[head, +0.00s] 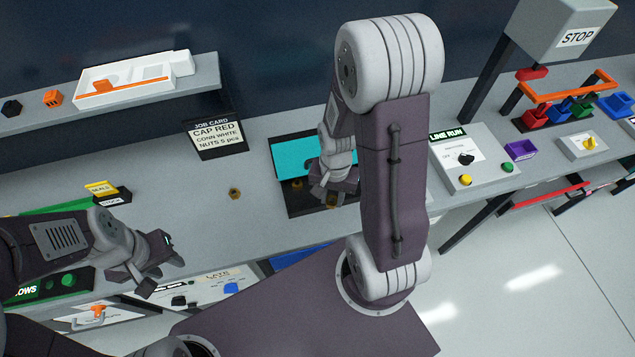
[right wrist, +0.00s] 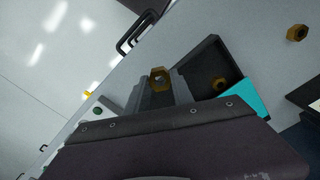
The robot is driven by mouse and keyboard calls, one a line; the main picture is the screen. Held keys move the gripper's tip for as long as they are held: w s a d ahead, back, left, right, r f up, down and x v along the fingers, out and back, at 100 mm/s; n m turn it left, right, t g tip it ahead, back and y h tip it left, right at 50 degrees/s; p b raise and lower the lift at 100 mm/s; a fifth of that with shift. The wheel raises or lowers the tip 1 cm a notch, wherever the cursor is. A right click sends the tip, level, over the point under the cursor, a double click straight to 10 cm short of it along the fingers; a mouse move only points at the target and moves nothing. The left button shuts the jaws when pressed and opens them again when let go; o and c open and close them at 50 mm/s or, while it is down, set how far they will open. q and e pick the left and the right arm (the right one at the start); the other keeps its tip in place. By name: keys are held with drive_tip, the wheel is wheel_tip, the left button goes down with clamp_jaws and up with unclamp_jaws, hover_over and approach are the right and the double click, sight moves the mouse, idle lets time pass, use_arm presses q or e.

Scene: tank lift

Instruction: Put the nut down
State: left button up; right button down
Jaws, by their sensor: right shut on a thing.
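My right gripper (head: 332,190) is over the dark tray (head: 292,207) with a teal panel (head: 290,155). In the right wrist view, its jaws are shut on a brass nut (right wrist: 160,76) that shows at the fingertips. That nut also shows in the head view (head: 331,203), partly hidden by the gripper. A second nut (head: 297,184) lies in the tray and shows in the right wrist view (right wrist: 219,84). A third nut (head: 235,193) lies on the grey bench left of the tray. My left gripper (head: 165,275) looks open and empty near the bench's front edge.
A job card (head: 215,136) stands behind the bench's middle. A line run box (head: 472,158) with buttons is right of my right arm. A shelf (head: 130,108) holds a white tray at the back left. The bench around the loose nut is clear.

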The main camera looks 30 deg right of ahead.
drive_tip(key=p, duration=0.1)
hover_over(314, 199)
drive_tip(key=f, duration=0.4)
drive_tip(key=shift+s+f, duration=0.2)
drive_tip(key=shift+f, duration=0.15)
drive_tip(key=shift+w+d+f, duration=0.1)
drive_tip(key=shift+w+f, duration=0.15)
wheel_tip(314, 199, down, 4)
drive_tip(key=shift+s+r+p, duration=0.1)
drive_tip(key=shift+r+p, duration=0.15)
drive_tip(key=shift+p, duration=0.2)
drive_tip(key=shift+f, duration=0.25)
drive_tip(key=shift+f, duration=0.1)
drive_tip(key=c, duration=1.1)
unclamp_jaws()
